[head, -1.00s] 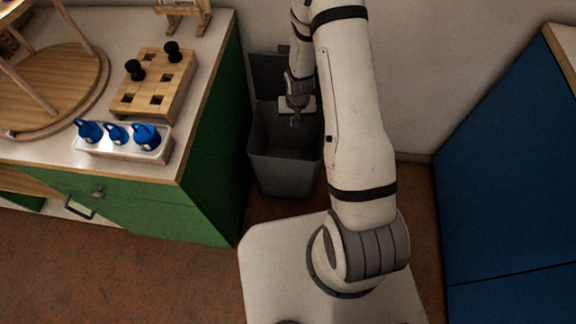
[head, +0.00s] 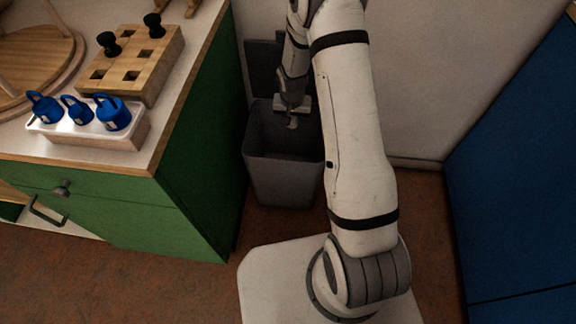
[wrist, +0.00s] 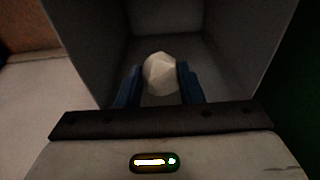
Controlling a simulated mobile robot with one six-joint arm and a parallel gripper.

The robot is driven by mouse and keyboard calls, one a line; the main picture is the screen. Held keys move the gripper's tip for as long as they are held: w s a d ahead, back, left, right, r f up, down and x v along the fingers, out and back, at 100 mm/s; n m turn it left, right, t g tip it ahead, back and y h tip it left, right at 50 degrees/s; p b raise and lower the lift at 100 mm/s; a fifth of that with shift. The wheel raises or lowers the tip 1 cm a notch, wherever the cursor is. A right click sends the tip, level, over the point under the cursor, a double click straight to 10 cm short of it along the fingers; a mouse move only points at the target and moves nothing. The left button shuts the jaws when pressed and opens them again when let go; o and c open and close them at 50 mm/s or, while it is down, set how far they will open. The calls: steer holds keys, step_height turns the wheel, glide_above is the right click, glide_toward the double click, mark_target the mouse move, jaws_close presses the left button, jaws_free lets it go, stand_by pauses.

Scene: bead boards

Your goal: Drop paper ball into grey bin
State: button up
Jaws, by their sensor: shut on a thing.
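The grey bin (head: 284,177) stands on the floor between the green cabinet and my arm, with its lid raised at the back. My gripper (head: 292,122) points down over the bin's opening in the head view. In the wrist view my gripper (wrist: 160,78) has its two blue fingers shut on the white, faceted paper ball (wrist: 160,73). The bin's inner walls and floor (wrist: 205,50) show around and beyond the ball. In the head view the ball is small and dim between the fingertips.
The green cabinet (head: 195,190) stands close to the bin's left side. A blue panel (head: 520,180) stands at the right.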

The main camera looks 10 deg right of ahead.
steer(key=shift+f+b, duration=0.65)
steer(key=shift+f, duration=0.9)
steer(key=o, duration=1)
steer(key=shift+r, duration=0.1)
steer(key=r, duration=0.2)
steer(key=r+p, duration=0.1)
steer(key=r, duration=0.2)
steer(key=s+r+p, duration=0.1)
steer(key=r, duration=0.1)
steer(key=shift+a+r, duration=0.2)
steer(key=shift+r, duration=0.1)
